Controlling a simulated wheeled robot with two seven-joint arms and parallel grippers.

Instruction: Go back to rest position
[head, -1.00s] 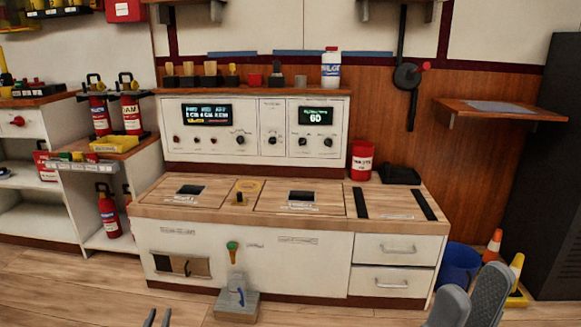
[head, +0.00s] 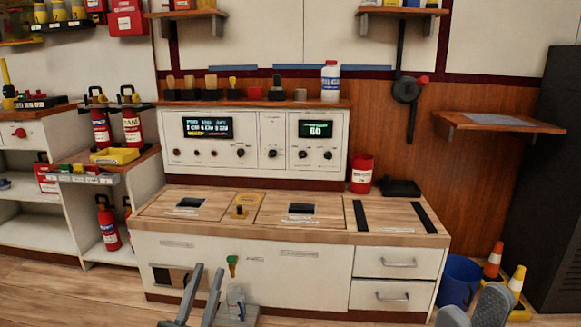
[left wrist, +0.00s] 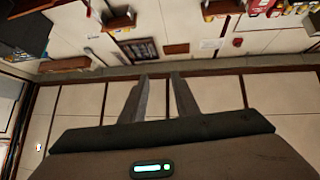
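My left gripper (head: 206,270) rises from the bottom of the head view, in front of the bench's lower front. Its two grey fingers stand apart with nothing between them. In the left wrist view the left gripper (left wrist: 155,80) also shows open and empty, with wall panels behind it. My right gripper (head: 470,300) shows at the bottom right of the head view. Only its two broad finger ends are in frame, set apart, with nothing seen held. The wooden-topped bench (head: 300,231) stands ahead of both grippers.
A blue bin (head: 459,279) and traffic cones (head: 515,281) stand right of the bench. A grey block (head: 238,314) on the floor is partly hidden by my left gripper. Fire extinguishers (head: 108,226) are at left. A small wall shelf (head: 497,124) juts out at right.

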